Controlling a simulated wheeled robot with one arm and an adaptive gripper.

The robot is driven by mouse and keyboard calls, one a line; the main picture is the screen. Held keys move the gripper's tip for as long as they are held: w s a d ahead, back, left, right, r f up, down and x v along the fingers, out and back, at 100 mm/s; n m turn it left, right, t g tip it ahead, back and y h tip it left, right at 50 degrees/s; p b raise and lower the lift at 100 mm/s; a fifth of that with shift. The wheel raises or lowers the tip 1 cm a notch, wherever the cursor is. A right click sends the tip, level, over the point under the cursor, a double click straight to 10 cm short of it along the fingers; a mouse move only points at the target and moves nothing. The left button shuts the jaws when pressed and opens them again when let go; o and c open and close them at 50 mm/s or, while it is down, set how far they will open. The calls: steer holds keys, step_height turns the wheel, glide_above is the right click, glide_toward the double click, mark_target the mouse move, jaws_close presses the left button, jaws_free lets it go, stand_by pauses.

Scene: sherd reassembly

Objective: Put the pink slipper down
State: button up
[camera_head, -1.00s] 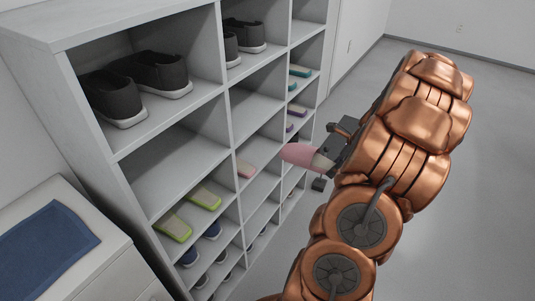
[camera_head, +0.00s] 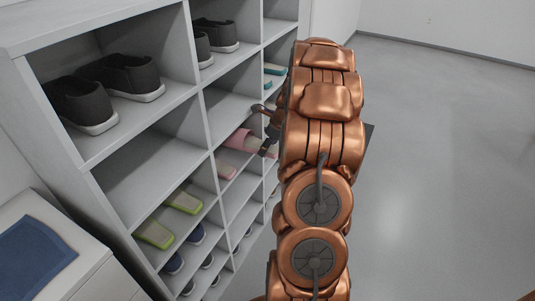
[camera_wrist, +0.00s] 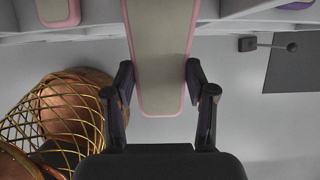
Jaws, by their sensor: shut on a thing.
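A pink slipper (camera_head: 240,139) is held at the mouth of a middle-column cubby of the grey shelf. My gripper (camera_head: 266,128) is partly hidden by my arm. In the wrist view the slipper's grey-beige sole (camera_wrist: 160,50) with its pink rim lies between the two dark fingers of my gripper (camera_wrist: 160,88), which are shut on its near end. The mate, another pink slipper (camera_head: 226,169), sits in the shelf lower left of the held one; a pink-rimmed sole also shows at the wrist view's top left (camera_wrist: 58,12). Whether the held slipper touches the shelf board, I cannot tell.
The shelf (camera_head: 145,172) also holds black shoes (camera_head: 125,75), lime slippers (camera_head: 157,233), blue shoes (camera_head: 195,235) and teal slippers (camera_head: 274,69). A white cabinet with a blue cloth (camera_head: 32,262) stands at the left. The floor (camera_head: 440,150) to the right is clear.

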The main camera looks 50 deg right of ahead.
steer(key=shift+f+b, duration=0.3)
steer(key=shift+f, duration=1.5)
steer(key=o, duration=1.2)
